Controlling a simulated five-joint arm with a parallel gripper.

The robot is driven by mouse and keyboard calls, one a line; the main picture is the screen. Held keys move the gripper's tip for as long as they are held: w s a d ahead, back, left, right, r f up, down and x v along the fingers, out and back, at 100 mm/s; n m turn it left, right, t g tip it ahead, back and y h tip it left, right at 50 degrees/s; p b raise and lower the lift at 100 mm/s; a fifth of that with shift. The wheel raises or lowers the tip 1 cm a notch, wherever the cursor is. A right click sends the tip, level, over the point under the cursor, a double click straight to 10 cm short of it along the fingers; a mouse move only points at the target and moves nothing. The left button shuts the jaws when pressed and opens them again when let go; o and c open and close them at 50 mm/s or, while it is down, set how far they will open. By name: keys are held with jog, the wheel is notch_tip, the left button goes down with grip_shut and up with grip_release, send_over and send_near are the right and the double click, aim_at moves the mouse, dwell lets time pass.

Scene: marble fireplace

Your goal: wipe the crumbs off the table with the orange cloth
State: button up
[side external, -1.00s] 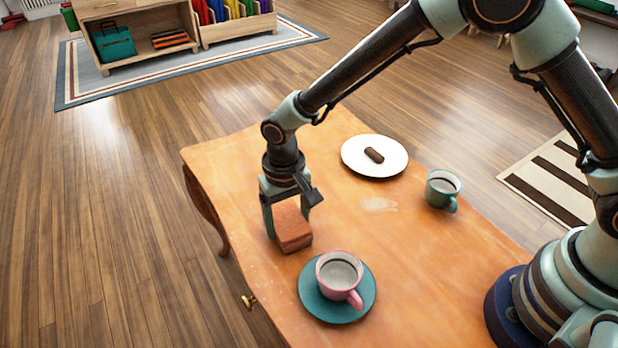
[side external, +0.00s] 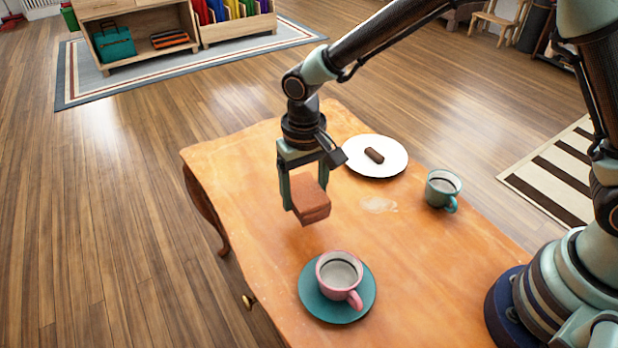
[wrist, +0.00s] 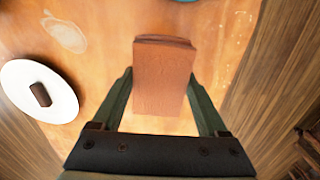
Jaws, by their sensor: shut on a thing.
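The orange cloth (side external: 311,200) is a folded reddish-orange block. My gripper (side external: 306,195) is shut on it and holds it up above the wooden table (side external: 230,170), between the white plate and the pink cup. In the wrist view the cloth (wrist: 162,80) sits between the two fingers. A pale patch of crumbs (side external: 379,205) lies on the table to the right of the cloth, between the white plate and the teal cup. The patch also shows at the upper left of the wrist view (wrist: 65,32).
A white plate (side external: 392,163) with a brown bar (side external: 374,155) stands behind the crumbs. A teal cup (side external: 442,189) stands right of them. A pink cup (side external: 340,273) on a teal saucer (side external: 314,305) is at the front. The table's left part is bare.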

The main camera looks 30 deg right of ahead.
jog(key=shift+r, duration=1.1)
